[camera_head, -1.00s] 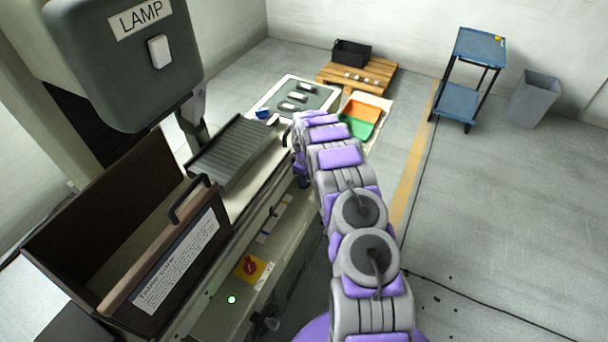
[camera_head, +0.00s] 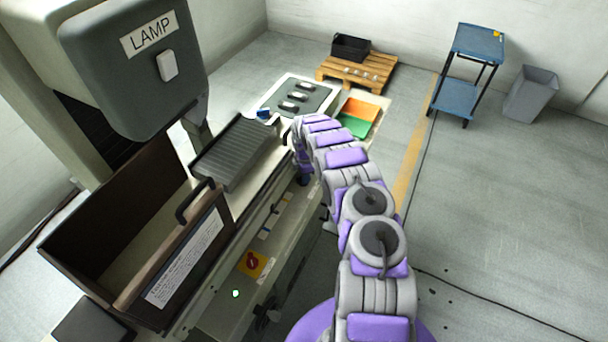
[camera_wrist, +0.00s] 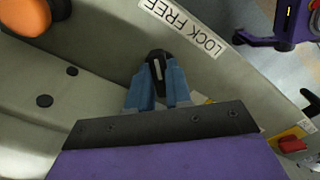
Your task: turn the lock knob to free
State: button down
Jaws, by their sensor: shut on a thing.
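In the wrist view the lock knob (camera_wrist: 157,59) is black with a short white line on it. The line runs nearly up and down in the picture. A white label (camera_wrist: 183,27) reading LOCK FREE lies above and right of it on the pale machine panel. My gripper (camera_wrist: 158,82) has its blue fingers shut on the knob from both sides; they hide its lower part. In the head view my gripper (camera_head: 303,178) is at the machine's front face, mostly behind my arm, and the knob cannot be made out there.
A red switch on a yellow plate (camera_head: 252,263) sits on the same front; its red knob (camera_wrist: 292,144) shows in the wrist view. An orange round part (camera_wrist: 24,16) is at upper left. The brown tank (camera_head: 130,240) stands beside the ribbed tray (camera_head: 235,152). Floor to the right is open.

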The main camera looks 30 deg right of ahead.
jog(key=shift+w+d+r+n, duration=0.2)
jog(key=shift+w+r+n, duration=0.05)
jog(key=shift+r+n, duration=0.05)
jog(key=c, duration=1.3)
grip_release()
jog(key=shift+c, duration=0.2)
jog(key=o, duration=0.3)
jog(key=shift+s+f, duration=0.1)
jog(key=shift+f, duration=0.1)
notch_tip(320, 180, up, 17)
jog(key=p, duration=0.1)
jog(key=shift+r, duration=0.1)
